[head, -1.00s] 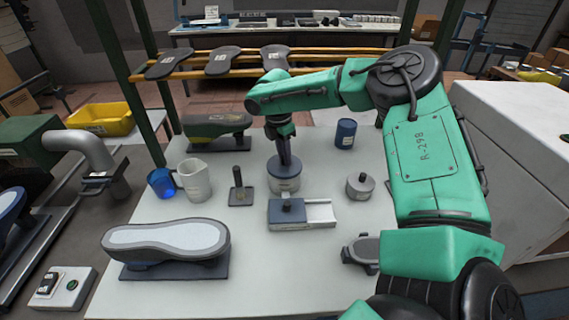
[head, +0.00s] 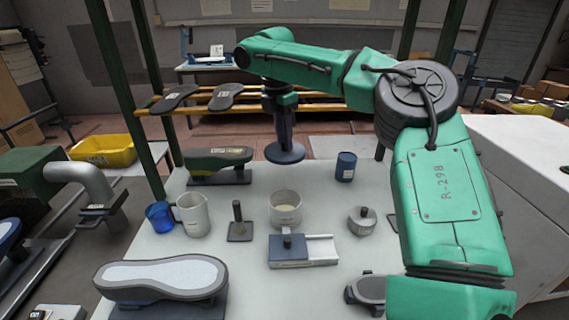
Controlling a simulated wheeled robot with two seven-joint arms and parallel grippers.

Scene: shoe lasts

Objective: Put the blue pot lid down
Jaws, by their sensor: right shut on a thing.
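The blue pot lid (head: 286,155) is a dark blue disc, held roughly level in the air beyond and above the pot. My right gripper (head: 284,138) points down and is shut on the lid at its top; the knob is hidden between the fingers. The pot (head: 285,214) is a round grey-white pot on the white table (head: 200,255), open at the top with pale contents showing. The lid is well clear of the pot's rim. My left gripper is not in view.
A rack with shoe lasts (head: 225,97) is behind. The table is clear behind the pot.

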